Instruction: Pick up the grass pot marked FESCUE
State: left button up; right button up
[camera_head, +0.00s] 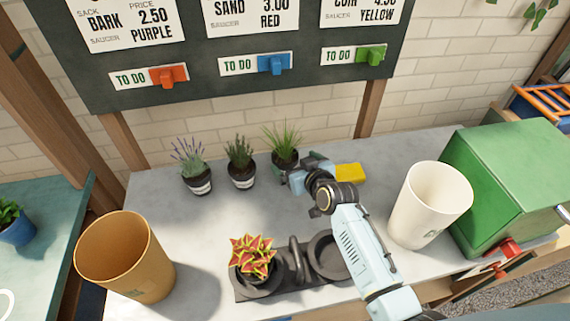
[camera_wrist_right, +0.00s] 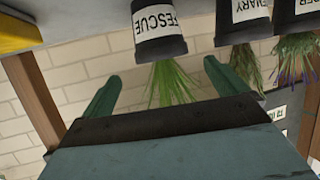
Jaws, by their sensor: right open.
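The grass pot marked FESCUE (camera_head: 284,156) is a small dark pot with spiky green grass, standing upright at the back of the grey table. In the right wrist view, which appears upside down, the pot (camera_wrist_right: 158,42) shows a white label reading "ESCUE", its first letter cut off. My right gripper (camera_head: 290,176) is close in front and to the right of it, partly covering its lower side. In the wrist view the fingers of the right gripper (camera_wrist_right: 163,88) are spread apart with nothing gripped, and grass shows between them. My left gripper is not in view.
Two other small plant pots (camera_head: 241,175) (camera_head: 197,180) stand in a row left of the grass. A yellow block (camera_head: 350,173) lies right of my gripper. A cream pot (camera_head: 428,210), a tan pot (camera_head: 125,258) and a dark tray (camera_head: 240,294) with a red-yellow plant stand nearer.

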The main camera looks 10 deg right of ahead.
aim_at(287, 158)
jog(key=shift+w+a+f, duration=0.1)
jog(key=shift+w+f, duration=0.15)
jog(key=shift+w, duration=0.3)
jog(key=shift+w+a+f, duration=0.2)
jog(key=shift+w+f, duration=0.05)
jog(key=shift+w, duration=0.3)
jog(key=b+x, duration=0.1)
jog(key=x, duration=0.2)
jog(key=shift+a+f, duration=0.1)
jog(key=shift+f, duration=0.15)
jog(key=shift+w+a+f+b, duration=0.15)
jog(key=shift+w+f+b, duration=0.1)
jog(key=shift+w+b, duration=0.25)
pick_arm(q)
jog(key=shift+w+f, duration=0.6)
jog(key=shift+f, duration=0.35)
pick_arm(e)
jog(key=shift+w, duration=0.1)
jog(key=shift+c, duration=0.7)
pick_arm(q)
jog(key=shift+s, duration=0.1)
pick_arm(e)
jog(key=shift+r, duration=0.1)
jog(key=c, duration=1.1)
